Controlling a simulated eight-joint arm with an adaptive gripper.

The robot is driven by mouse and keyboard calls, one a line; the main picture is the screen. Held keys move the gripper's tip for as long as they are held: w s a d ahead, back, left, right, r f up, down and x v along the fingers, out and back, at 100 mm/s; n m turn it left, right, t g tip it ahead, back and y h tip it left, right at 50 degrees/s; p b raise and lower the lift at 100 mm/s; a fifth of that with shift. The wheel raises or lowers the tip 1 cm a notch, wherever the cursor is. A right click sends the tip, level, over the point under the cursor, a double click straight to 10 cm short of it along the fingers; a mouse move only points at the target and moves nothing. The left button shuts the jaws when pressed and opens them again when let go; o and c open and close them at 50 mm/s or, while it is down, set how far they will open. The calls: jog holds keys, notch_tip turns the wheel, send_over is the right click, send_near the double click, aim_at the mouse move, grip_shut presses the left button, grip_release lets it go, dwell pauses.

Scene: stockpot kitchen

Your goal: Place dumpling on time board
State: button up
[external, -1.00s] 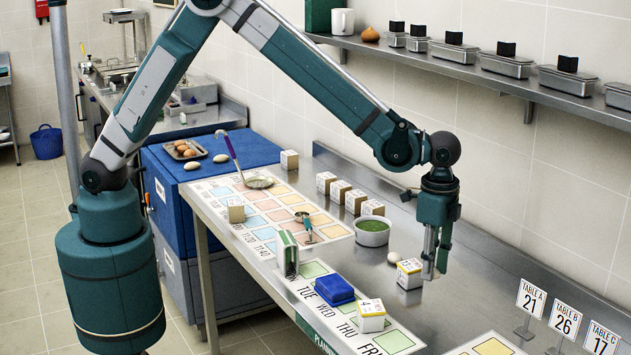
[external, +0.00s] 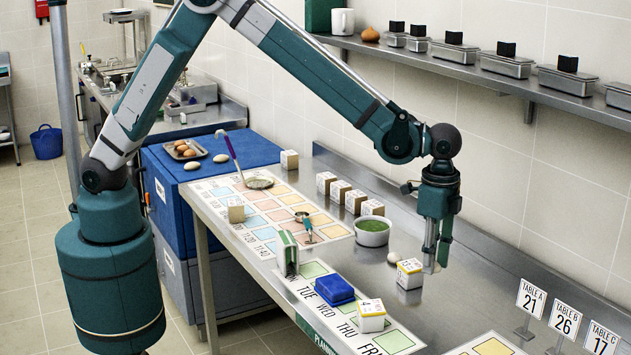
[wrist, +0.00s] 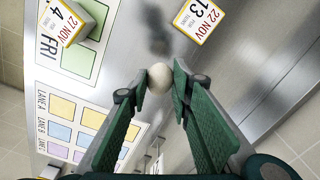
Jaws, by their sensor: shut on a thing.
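My gripper (external: 434,262) is over the bare steel counter, right of a white date block (external: 410,273). In the wrist view my gripper (wrist: 160,85) has its fingertips on either side of a round, off-white dumpling (wrist: 160,77). Its pale lower part shows under the fingers in the external view (external: 432,268). The time board (external: 281,215), a printed sheet with coloured squares and times, lies on the counter to the left. A small ladle (external: 308,230) lies across its near right part. Another pale, rounded piece (external: 393,258) sits behind the date block.
A bowl of green contents (external: 372,231) and several label blocks (external: 340,191) stand between my gripper and the time board. A weekday board (external: 396,341) bears a blue box (external: 334,290) and a date block. Table signs (external: 563,322) stand at right; a shelf (external: 480,72) runs behind.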

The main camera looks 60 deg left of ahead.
jog(key=w+a+r+n, duration=0.1)
jog(key=w+a+n, duration=0.1)
jog(key=a, duration=1.3)
jog(key=w+a+n, duration=0.2)
jog(key=a+n, duration=0.1)
jog(key=a, duration=1.1)
jog(key=w+a+r+n, duration=0.1)
jog(key=w+a+n, duration=0.1)
jog(key=a, duration=1.3)
jog(key=s+a+n, duration=0.2)
jog(key=s+a, duration=0.2)
jog(key=a, duration=0.6)
jog(key=s+a+n, duration=0.2)
jog(key=s+a, duration=0.3)
jog(key=a, duration=0.5)
jog(key=s+a+f+n+b, duration=0.1)
jog(key=s+a+n, duration=0.3)
jog(key=s+a, duration=1.1)
jog(key=shift+a+f, duration=0.35)
jog(key=shift+a, duration=0.1)
jog(key=shift+s+f, duration=0.1)
jog(key=shift+f+b, duration=0.45)
jog(key=shift+f, duration=2.4)
